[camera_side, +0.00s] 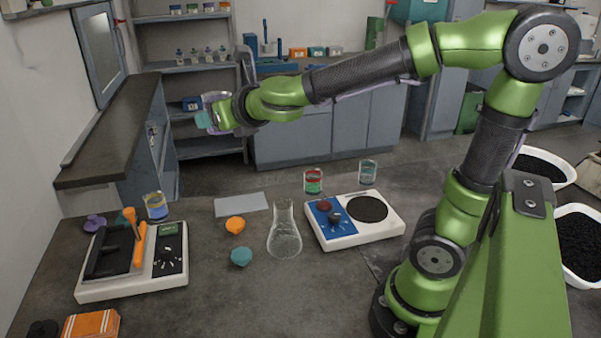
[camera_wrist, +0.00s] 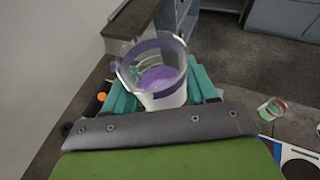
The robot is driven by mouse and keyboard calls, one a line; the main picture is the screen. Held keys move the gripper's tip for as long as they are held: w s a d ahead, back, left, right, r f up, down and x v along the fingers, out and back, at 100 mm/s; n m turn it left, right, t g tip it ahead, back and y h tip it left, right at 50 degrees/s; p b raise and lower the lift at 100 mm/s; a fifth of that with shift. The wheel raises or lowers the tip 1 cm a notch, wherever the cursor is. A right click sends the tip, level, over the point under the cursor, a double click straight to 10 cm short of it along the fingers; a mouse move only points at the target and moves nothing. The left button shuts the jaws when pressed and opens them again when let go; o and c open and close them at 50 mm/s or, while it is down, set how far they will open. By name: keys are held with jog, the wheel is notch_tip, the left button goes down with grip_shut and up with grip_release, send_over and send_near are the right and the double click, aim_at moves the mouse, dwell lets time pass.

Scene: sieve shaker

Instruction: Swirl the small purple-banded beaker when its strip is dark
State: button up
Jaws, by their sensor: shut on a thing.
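The small purple-banded beaker (camera_wrist: 158,76) is in my gripper (camera_wrist: 163,90), between its teal fingers in the wrist view. The glass is clear with a purple band at the rim and purple contents in it. It looks slightly tilted in the wrist view. No strip can be made out clearly, so I cannot tell whether it is dark. In the side view my gripper (camera_side: 206,117) holds the beaker (camera_side: 212,98) high above the bench, near the back left. The beaker is small and partly hidden there.
On the bench stand a yellow-and-blue beaker (camera_side: 156,207), a red-banded beaker (camera_side: 313,182), a clear beaker (camera_side: 368,173), a flask (camera_side: 285,235), a hotplate (camera_side: 350,235) and a black-and-orange device (camera_side: 110,285). A grey mat (camera_side: 241,204) lies bare. The front middle is clear.

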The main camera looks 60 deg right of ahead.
aim_at(209, 94)
jog(key=shift+s+a, duration=0.2)
jog(key=shift+a, duration=0.1)
jog(key=shift+r, duration=2.55)
jog(key=shift+s, duration=0.1)
